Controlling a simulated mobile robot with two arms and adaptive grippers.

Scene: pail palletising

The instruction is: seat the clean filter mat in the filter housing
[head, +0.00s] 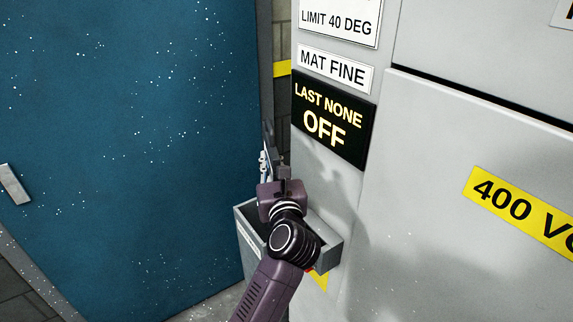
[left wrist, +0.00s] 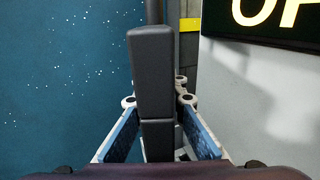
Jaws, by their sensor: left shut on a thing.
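My left gripper (head: 271,160) is up beside the grey cabinet, with its arm coming in from the bottom middle of the head view. In the left wrist view its fingers (left wrist: 155,99) are shut on an upright dark grey slab (left wrist: 151,75). The slab may be the filter mat seen edge-on; I cannot tell for sure. In the head view the gripper mostly hides it. A grey open-topped box (head: 329,252) sits against the cabinet side, below and behind my wrist. I cannot tell whether it is the filter housing. My right gripper is out of view.
A blue speckled door or panel (head: 130,130) fills the left. The grey cabinet (head: 440,200) stands at right with a "MAT FINE" label (head: 335,69), a black "LAST NONE OFF" display (head: 330,119) and a yellow "400 V" label (head: 515,208). A narrow gap lies between them.

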